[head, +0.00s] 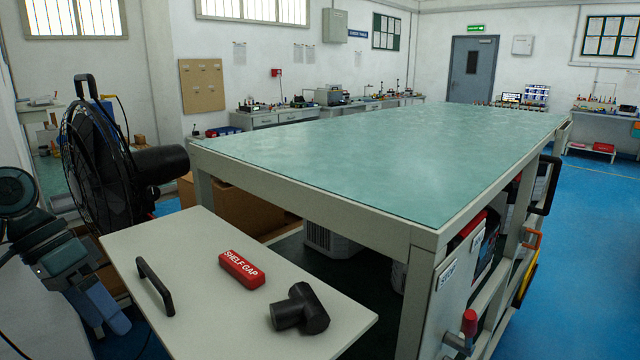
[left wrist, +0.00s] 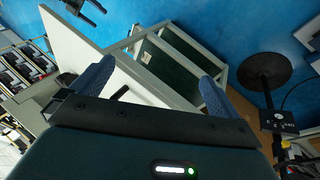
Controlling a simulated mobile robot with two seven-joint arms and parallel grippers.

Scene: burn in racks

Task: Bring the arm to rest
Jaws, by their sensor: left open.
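My left arm comes in at the lower left of the head view. Its gripper (head: 102,310) hangs beside the left end of the cream panel, pointing down, with blue fingers. In the left wrist view the two blue fingers of my left gripper (left wrist: 155,86) stand wide apart with nothing held between them. The cream panel and a frame show beyond the fingers. My right gripper is in neither view.
The cream panel (head: 190,255) carries a black handle (head: 155,287), a red "SHELF GAP" block (head: 242,269) and a black pipe-like part (head: 300,309). A black fan (head: 95,165) stands behind my left arm. The large green-topped bench (head: 380,155) is bare.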

